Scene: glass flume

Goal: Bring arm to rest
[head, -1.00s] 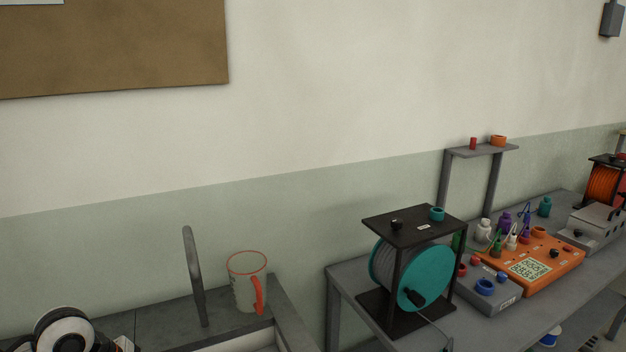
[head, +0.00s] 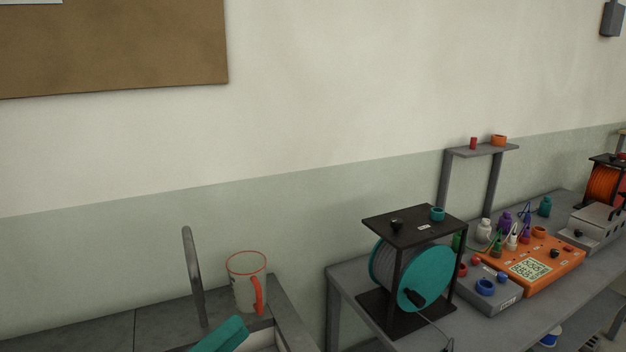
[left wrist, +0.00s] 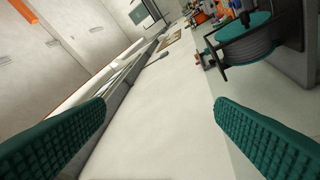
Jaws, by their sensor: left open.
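My left gripper shows in the left wrist view (left wrist: 160,138) as two teal ridged fingers, wide apart with nothing between them. In the head view, one teal finger of my left gripper (head: 222,336) shows at the bottom edge, in front of the sink and below the mug; the rest of it is out of the frame. My right gripper is in neither view.
A mug with an orange handle (head: 247,282) stands by a grey tap (head: 194,275) on the counter (head: 160,318). To the right, a teal cable reel (head: 428,278) and an orange instrument (head: 540,262) stand on a grey bench (head: 347,272).

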